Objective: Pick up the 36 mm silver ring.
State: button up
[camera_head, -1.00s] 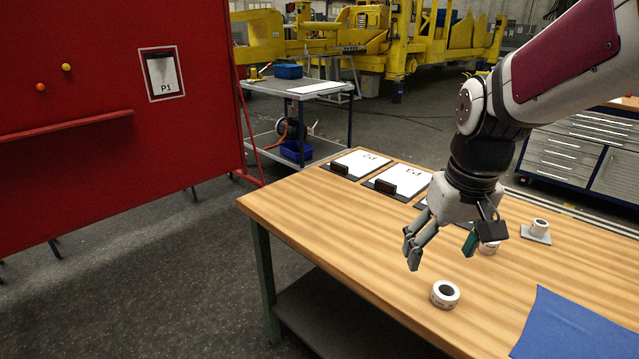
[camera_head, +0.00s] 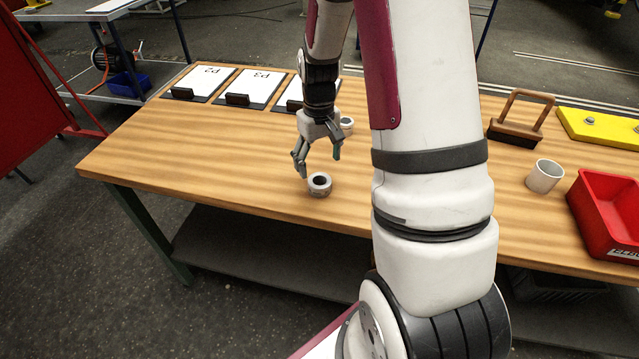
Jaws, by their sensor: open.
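A silver-grey ring (camera_head: 319,185) with a dark hole lies flat near the front edge of the wooden table. A second, paler ring (camera_head: 347,123) lies farther back, partly hidden behind my gripper. I cannot read a size on either, so I cannot tell which is the 36 mm one. My gripper (camera_head: 319,163) points down, with its fingers apart and nothing between them. It appears just behind and above the front ring; whether a finger touches it is not clear, but none is seen around it.
Clipboards P2 (camera_head: 205,80) and P3 (camera_head: 250,86) and another clipboard line the back left. At right are a wooden-handled brush (camera_head: 516,131), a white cup (camera_head: 544,176), a red bin (camera_head: 610,215) and a yellow plate (camera_head: 598,127). The table's left is clear.

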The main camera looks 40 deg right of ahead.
aim_at(319, 179)
jog(key=shift+f+p, duration=0.5)
jog(key=shift+f, duration=3.15)
jog(key=shift+c, duration=0.5)
grip_shut()
jog(key=shift+r, duration=0.2)
